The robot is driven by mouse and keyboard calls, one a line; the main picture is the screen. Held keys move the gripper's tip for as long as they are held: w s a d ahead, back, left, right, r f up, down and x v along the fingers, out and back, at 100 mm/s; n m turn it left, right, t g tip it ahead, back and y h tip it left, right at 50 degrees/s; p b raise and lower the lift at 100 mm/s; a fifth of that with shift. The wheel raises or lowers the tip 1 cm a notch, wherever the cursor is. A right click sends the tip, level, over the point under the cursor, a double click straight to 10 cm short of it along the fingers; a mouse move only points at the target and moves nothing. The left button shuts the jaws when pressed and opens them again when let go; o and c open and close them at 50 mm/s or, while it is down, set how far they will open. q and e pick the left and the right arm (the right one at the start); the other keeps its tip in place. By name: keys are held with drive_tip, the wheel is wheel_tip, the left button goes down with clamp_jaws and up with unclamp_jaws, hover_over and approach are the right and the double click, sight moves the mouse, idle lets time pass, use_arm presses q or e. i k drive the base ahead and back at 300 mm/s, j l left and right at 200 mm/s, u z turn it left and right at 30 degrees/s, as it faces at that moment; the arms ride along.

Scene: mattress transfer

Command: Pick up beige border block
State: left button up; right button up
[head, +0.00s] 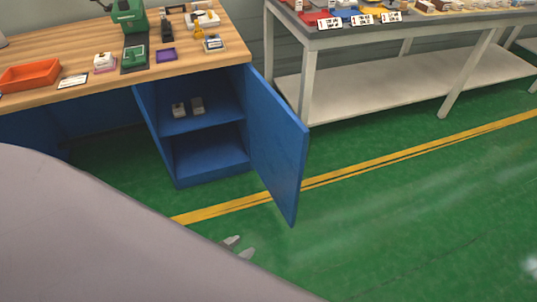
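The tips are well apart from the blocks and seem empty. The rest of the gripper is hidden behind my large grey arm link. My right gripper is not in view.
The blue cabinet door (278,145) swings out to the right of the opening. An orange tray (30,75) and several small items lie on the wooden worktop (108,78). A grey table (340,38) with coloured bins stands at the back right. The green floor at right is clear.

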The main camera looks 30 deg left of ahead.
sight(180, 112)
drive_tip(key=i+u, duration=0.1)
drive_tip(key=u, duration=1.05)
drive_tip(key=i+l+u, duration=0.1)
drive_tip(key=l+u, duration=0.85)
drive_tip(key=i+l+u, duration=0.2)
drive_tip(key=l, duration=0.25)
drive_tip(key=l+u, duration=0.1)
drive_tip(key=l, duration=0.3)
drive_tip(key=k+l+u, duration=0.1)
drive_tip(key=l, duration=0.9)
drive_tip(key=k+l, duration=0.1)
drive_tip(key=l, duration=0.5)
